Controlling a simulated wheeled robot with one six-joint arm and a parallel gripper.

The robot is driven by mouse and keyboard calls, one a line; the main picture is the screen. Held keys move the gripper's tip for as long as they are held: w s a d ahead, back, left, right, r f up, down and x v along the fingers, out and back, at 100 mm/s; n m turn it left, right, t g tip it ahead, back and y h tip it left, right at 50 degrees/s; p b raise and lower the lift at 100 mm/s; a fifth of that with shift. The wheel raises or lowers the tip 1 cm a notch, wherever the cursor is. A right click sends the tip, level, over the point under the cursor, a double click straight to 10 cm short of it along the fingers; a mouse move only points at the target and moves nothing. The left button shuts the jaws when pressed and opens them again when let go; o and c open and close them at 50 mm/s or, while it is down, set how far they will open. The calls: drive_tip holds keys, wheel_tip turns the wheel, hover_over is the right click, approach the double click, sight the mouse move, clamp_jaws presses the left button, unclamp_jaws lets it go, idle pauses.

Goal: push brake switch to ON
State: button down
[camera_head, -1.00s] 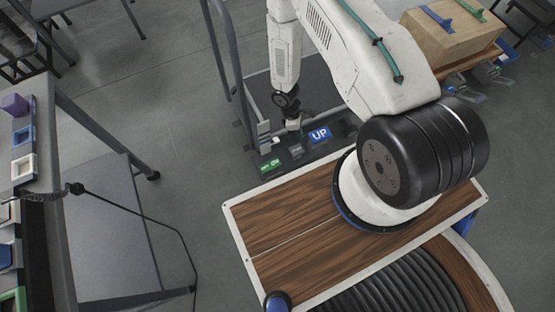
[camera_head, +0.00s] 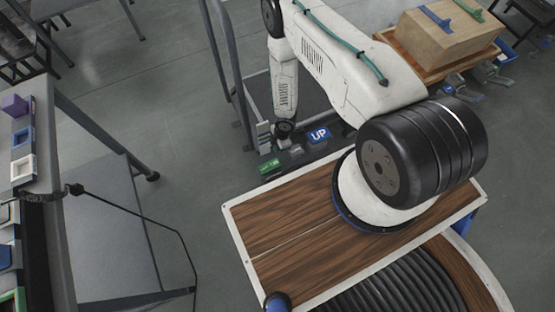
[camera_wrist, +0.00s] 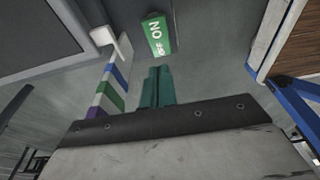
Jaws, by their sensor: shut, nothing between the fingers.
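The green brake switch, lettered ON and OFF, is at the front left of the lift's dark base in the head view (camera_head: 269,166). It also shows at the top middle of the wrist view (camera_wrist: 158,34), with ON toward the upper end. My gripper's teal fingers (camera_wrist: 157,87) are together and empty, pointing toward the switch. A gap shows between the fingertips and the switch in the picture; the true distance is hard to tell. In the head view my wrist is just behind the switch, and the fingers are hidden.
A blue UP sign (camera_head: 319,136) is right of the switch. A striped post (camera_wrist: 112,86) with a white lever (camera_wrist: 103,36) stands left of my fingers. A blue frame (camera_wrist: 293,104) and wooden platform edge (camera_wrist: 300,45) are at the right. Grey rails (camera_head: 240,75) rise behind.

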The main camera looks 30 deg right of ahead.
approach(277, 163)
drive_tip(key=a+f, duration=0.2)
drive_tip(key=f, duration=0.1)
drive_tip(key=a+f, duration=0.1)
drive_tip(key=f, duration=0.1)
drive_tip(key=shift+w+d+f, duration=0.1)
drive_tip(key=shift+d+f, duration=0.05)
drive_tip(key=shift+f, duration=0.55)
drive_tip(key=shift+d, duration=0.45)
drive_tip(key=shift+a, duration=0.35)
drive_tip(key=shift+d+f, duration=0.4)
drive_tip(key=shift+d, duration=0.15)
drive_tip(key=shift+d+f, duration=0.5)
drive_tip(key=shift+f, duration=0.05)
drive_tip(key=shift+d, duration=0.1)
